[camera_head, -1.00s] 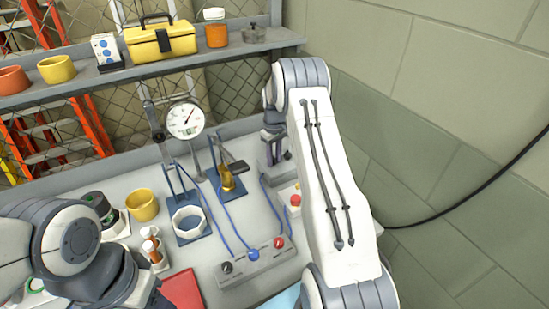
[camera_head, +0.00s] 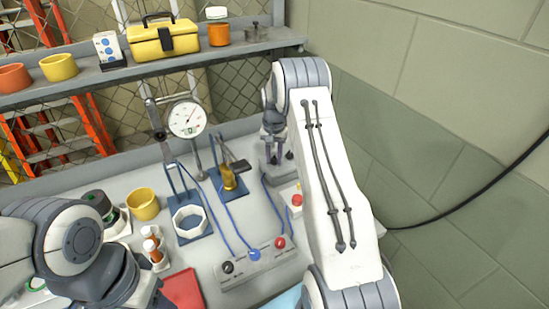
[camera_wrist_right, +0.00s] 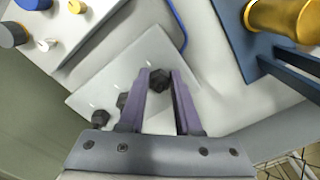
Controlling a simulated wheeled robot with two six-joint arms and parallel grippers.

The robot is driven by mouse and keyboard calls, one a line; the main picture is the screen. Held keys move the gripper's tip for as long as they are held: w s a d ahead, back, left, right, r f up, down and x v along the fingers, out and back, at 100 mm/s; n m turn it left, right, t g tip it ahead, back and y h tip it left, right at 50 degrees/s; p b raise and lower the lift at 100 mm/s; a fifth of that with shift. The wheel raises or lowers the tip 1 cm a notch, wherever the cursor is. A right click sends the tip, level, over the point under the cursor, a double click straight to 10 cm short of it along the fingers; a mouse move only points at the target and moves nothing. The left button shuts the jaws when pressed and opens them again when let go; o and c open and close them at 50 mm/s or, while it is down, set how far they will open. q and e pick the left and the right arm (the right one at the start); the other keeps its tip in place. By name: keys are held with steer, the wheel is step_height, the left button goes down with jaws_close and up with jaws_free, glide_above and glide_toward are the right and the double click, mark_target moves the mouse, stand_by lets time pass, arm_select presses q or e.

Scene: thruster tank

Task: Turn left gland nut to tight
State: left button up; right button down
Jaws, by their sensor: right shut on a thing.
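The left gland nut (camera_wrist_right: 159,82) is a dark hexagonal nut on a pale grey plate (camera_wrist_right: 112,70). My right gripper (camera_wrist_right: 161,76) is shut on it, with one purple-grey finger on each side. Two more dark nuts, a middle one (camera_wrist_right: 122,101) and an outer one (camera_wrist_right: 100,118), sit in a row to its left in the right wrist view. In the head view my right gripper (camera_head: 274,140) is over the plate at the back right of the bench, partly behind my own arm. My left arm enters at the lower left; its fingers do not show.
A brass cylinder on a blue stand (camera_head: 230,180) is close to the left of the gripped nut. A dial gauge (camera_head: 186,119) stands behind it. A control box with knobs (camera_head: 254,263) and blue cables lies in front. A white ring (camera_head: 189,221) sits further left.

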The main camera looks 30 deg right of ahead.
steer(key=shift+w+r+m, duration=0.15)
steer(key=shift+w+m, duration=0.05)
steer(key=shift+m, duration=1.3)
steer(key=c, duration=0.6)
jaws_free()
steer(key=shift+s, duration=0.1)
